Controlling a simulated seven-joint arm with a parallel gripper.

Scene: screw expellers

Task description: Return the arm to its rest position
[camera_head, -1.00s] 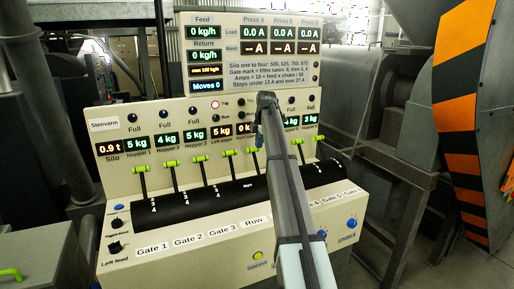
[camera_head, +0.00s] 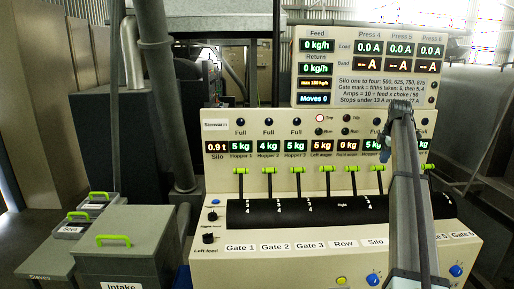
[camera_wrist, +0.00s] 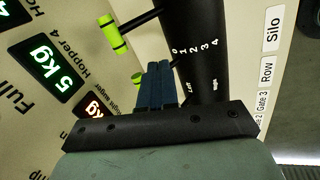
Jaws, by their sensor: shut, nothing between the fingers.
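My gripper (camera_head: 386,152) hangs in front of the right part of the cream control panel (camera_head: 215,130), close to the display row. In the wrist view its dark blue fingers (camera_wrist: 157,85) lie together with nothing between them. A green-tipped lever (camera_wrist: 112,35) and the black marked drum (camera_wrist: 205,35) show just beyond the fingers. I see no contact, though the gap is hard to judge. My arm hides part of the displays and gate labels at the right. "Moves 0" shows on the upper display board (camera_head: 360,97).
Several green-tipped levers (camera_head: 296,170) stand along the black drum (camera_head: 270,213). At lower left are a grey Intake box (camera_head: 125,262) with a green handle and a Sieves bench (camera_head: 45,262). A grey pipe (camera_head: 158,90) rises behind. Open room shows above the panel's left part.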

